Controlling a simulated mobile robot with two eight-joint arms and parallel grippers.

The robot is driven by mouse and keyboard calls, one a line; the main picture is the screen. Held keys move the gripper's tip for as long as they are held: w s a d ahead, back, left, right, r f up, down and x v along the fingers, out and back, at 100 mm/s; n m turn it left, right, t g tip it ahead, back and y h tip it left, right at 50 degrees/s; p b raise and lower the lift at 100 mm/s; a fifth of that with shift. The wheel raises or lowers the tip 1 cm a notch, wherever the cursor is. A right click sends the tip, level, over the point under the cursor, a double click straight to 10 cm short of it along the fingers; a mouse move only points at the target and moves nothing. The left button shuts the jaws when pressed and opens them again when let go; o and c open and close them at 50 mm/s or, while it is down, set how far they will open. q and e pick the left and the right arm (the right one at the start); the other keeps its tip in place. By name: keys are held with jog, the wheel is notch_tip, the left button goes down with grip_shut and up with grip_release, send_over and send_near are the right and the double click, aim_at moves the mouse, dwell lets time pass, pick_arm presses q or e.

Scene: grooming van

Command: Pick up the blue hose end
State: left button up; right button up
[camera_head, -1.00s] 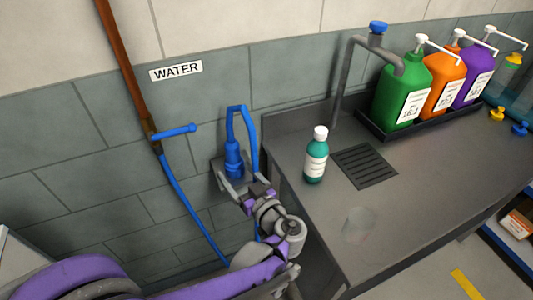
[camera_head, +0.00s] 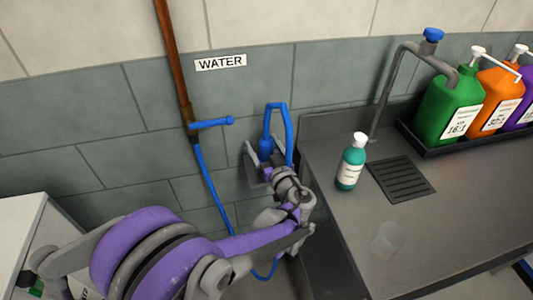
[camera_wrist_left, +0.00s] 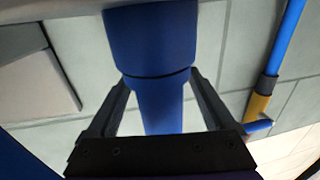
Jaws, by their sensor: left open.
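The blue hose end (camera_head: 266,147) is a thick ribbed blue fitting beside the wall, left of the counter, with the blue hose (camera_head: 275,106) looping over from it. My left gripper (camera_head: 258,166) is at the hose end and partly hides its lower part. In the left wrist view, the open fingers of my left gripper (camera_wrist_left: 158,85) lie on both sides of the hose end (camera_wrist_left: 150,35), with small gaps visible beside its narrower part. I cannot tell whether either finger touches it. My right gripper is not in view.
The grey counter (camera_head: 345,228) stands close to the right of my left arm. It carries a teal bottle (camera_head: 350,166), a clear cup (camera_head: 387,241), a drain grate (camera_head: 400,180) and a tap (camera_head: 383,90). A copper pipe with a blue valve handle (camera_head: 211,123) runs down the wall.

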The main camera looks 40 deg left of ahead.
pick_arm(q)
jog(key=shift+a, duration=0.15)
grip_shut()
dwell(0.4)
jog(key=shift+w+r, duration=0.1)
jog(key=shift+r, duration=0.05)
jog(key=shift+r, duration=0.3)
jog(key=r, duration=0.1)
jog(key=r+p, duration=0.1)
jog(key=shift+d+r, duration=0.35)
jog(key=shift+r, duration=0.05)
jog(key=v, duration=1.7)
notch_tip(320, 180, up, 8)
jog(key=p, duration=0.8)
jog(key=shift+s+r, duration=0.15)
jog(key=shift+s, duration=0.05)
